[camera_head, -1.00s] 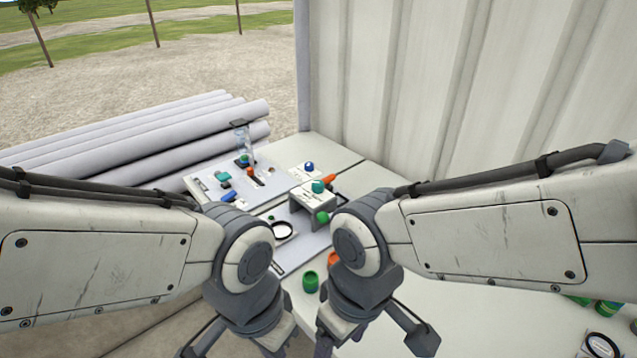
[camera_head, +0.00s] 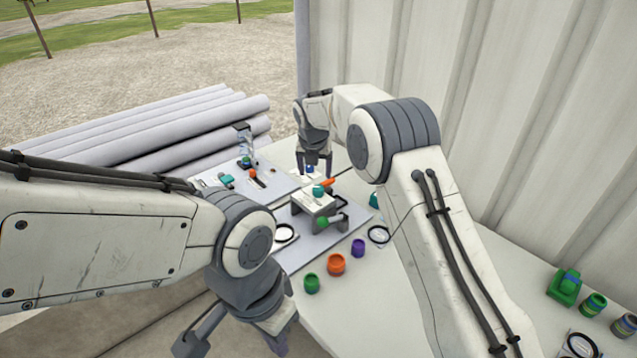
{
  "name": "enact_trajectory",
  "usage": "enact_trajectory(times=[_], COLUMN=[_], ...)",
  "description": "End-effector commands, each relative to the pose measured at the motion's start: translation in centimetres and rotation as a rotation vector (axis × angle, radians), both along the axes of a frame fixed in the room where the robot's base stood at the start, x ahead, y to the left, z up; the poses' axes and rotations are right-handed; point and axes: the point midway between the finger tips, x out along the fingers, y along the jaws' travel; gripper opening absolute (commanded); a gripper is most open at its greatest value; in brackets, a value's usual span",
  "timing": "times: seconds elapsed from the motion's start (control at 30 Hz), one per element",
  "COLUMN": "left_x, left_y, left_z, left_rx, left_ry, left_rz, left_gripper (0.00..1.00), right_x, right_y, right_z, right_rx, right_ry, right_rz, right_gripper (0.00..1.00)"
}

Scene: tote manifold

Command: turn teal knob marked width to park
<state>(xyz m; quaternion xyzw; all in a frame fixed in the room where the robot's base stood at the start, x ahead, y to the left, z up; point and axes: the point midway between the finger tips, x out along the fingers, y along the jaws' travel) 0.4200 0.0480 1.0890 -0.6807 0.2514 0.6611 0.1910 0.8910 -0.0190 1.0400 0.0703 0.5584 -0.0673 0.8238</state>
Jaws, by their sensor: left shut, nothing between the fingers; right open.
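A teal knob (camera_head: 318,191) sits on top of a light raised box (camera_head: 309,202) in the middle of the work panel; its markings are too small to read. A blue knob (camera_head: 309,169) stands just behind it. My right gripper (camera_head: 314,166) is open, pointing down over the blue knob, behind the teal knob; whether it touches the blue knob I cannot tell. My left gripper (camera_head: 278,344) is shut and empty at the bottom edge, away from the panel and partly cut off.
An orange handle (camera_head: 327,182) lies beside the teal knob, and a green knob (camera_head: 323,222) is on the box's front. A corrugated wall (camera_head: 420,70) rises behind. Pipes (camera_head: 130,130) lie left.

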Motion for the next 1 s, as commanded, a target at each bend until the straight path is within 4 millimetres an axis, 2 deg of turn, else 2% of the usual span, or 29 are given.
enact_trajectory(times=[0.1,0.27,0.7,1.0], left_x=[0.0,0.0,0.0,0.0], left_y=[0.0,0.0,0.0,0.0], left_z=[0.3,0.6,2.5,2.7], left_rx=[0.000,0.000,0.000,0.000], left_ry=[0.000,0.000,0.000,0.000], left_rz=[0.000,0.000,0.000,0.000], left_gripper=[0.00,0.00,0.00,0.00], right_x=[1.2,1.9,4.7,5.3], right_y=[-0.6,-0.8,-1.1,-1.1], right_z=[-0.5,-1.7,-8.6,-10.2], right_rx=[-0.036,-0.046,-0.043,-0.042], right_ry=[-0.008,-0.009,-0.009,-0.011], right_rz=[0.069,0.087,0.083,0.084], right_gripper=[0.77,0.77,0.77,0.77])
